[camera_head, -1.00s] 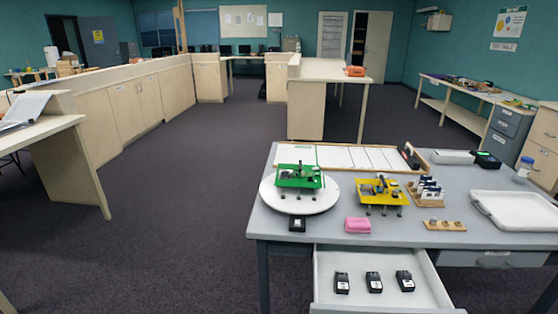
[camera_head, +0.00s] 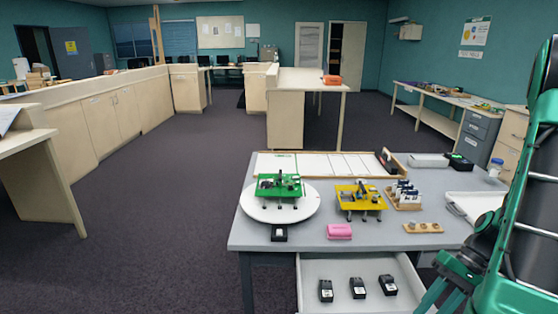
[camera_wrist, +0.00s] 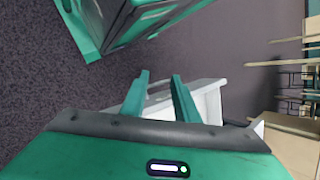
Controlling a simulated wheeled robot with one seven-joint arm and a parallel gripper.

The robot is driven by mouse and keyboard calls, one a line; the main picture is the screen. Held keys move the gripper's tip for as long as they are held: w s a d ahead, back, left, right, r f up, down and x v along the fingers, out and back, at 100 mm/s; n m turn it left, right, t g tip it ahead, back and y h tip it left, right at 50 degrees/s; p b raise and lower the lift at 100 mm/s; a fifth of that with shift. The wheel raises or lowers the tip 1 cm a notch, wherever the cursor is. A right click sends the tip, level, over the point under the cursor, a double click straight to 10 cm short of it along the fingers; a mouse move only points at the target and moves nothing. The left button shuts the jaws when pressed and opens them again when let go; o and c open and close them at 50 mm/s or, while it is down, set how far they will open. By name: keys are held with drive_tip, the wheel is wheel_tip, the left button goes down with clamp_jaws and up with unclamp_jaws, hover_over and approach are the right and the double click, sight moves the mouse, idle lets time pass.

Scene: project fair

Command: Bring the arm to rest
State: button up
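My green and black arm (camera_head: 525,215) rises along the right edge of the head view, in front of the table's right part. A green and dark arm part, mine, fills the top of that view.
The grey table (camera_head: 262,228) carries a white turntable (camera_head: 250,209) with a green device (camera_head: 275,187), a yellow device (camera_head: 362,199) and a pink block (camera_head: 339,231). An open drawer (camera_head: 335,296) below holds black devices. My arm partly hides the white tray (camera_head: 476,204). Carpet at left (camera_head: 150,225) is clear.

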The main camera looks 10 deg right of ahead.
drive_tip(key=s+a+r+h, duration=0.3)
drive_tip(key=r, duration=0.5)
drive_tip(key=s+a+r+t+h, duration=0.1)
drive_tip(key=s+a+r+h, duration=0.1)
drive_tip(key=r, duration=0.6)
drive_tip(key=shift+s+a+r+m+t+h, duration=0.35)
drive_tip(key=shift+s+h, duration=0.2)
drive_tip(key=shift+h, duration=0.45)
drive_tip(key=shift+w+f, duration=0.2)
drive_tip(key=shift+w, duration=0.4)
idle(0.5)
